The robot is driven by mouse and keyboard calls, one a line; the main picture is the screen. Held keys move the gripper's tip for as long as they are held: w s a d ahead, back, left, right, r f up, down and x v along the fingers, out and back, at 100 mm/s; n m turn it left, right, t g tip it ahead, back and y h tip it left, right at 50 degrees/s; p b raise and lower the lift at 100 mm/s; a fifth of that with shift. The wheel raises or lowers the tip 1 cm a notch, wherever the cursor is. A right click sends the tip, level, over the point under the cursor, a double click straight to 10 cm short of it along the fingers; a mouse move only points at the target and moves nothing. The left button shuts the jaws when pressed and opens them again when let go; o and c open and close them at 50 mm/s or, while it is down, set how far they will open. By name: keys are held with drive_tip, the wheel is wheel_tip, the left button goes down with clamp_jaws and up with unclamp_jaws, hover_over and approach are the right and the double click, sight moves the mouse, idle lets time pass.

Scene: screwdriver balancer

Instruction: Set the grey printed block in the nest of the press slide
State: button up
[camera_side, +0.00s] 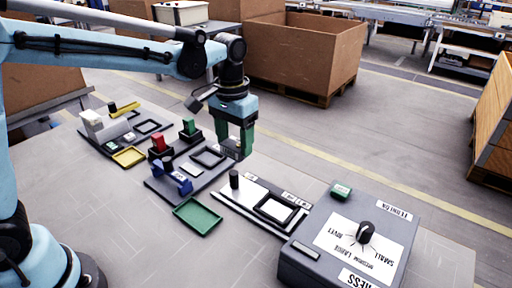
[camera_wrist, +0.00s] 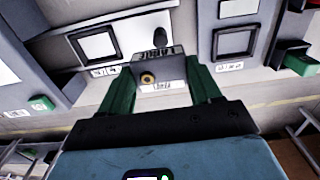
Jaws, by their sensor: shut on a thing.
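My gripper (camera_side: 235,147) has green fingers and is shut on the grey printed block (camera_side: 231,150). In the wrist view the block (camera_wrist: 165,68) sits between both fingertips, with a brass round insert and a white label on the side facing the camera. The press slide (camera_side: 238,201) is a flat strip with a black knob at its left end. Its nest (camera_side: 259,208), a dark square frame around a white inside, looks empty. In the wrist view the nest (camera_wrist: 97,44) is left of the block. In the side view my gripper is up and left of the nest, apart from it.
The grey press box (camera_side: 340,245), with a dial and green button, stands right of the slide. A dark station with a square frame (camera_side: 208,157) is left of my gripper, with red, green and blue parts nearby. A green tray (camera_side: 197,217) lies in front. The bench's front is clear.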

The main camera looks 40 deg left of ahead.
drive_tip(key=d+f, duration=0.3)
drive_tip(key=d, duration=0.9)
drive_tip(key=shift+s+d+f, duration=0.1)
drive_tip(key=shift+s+f, duration=0.1)
drive_tip(key=shift+f, duration=1.35)
drive_tip(key=shift+s+d+f, duration=0.1)
drive_tip(key=shift+s+f, duration=0.1)
drive_tip(key=shift+f, duration=1.35)
drive_tip(key=o, duration=1.2)
drive_tip(key=shift+c, duration=0.2)
drive_tip(key=shift+r, duration=0.15)
wheel_tip(320, 180, up, 12)
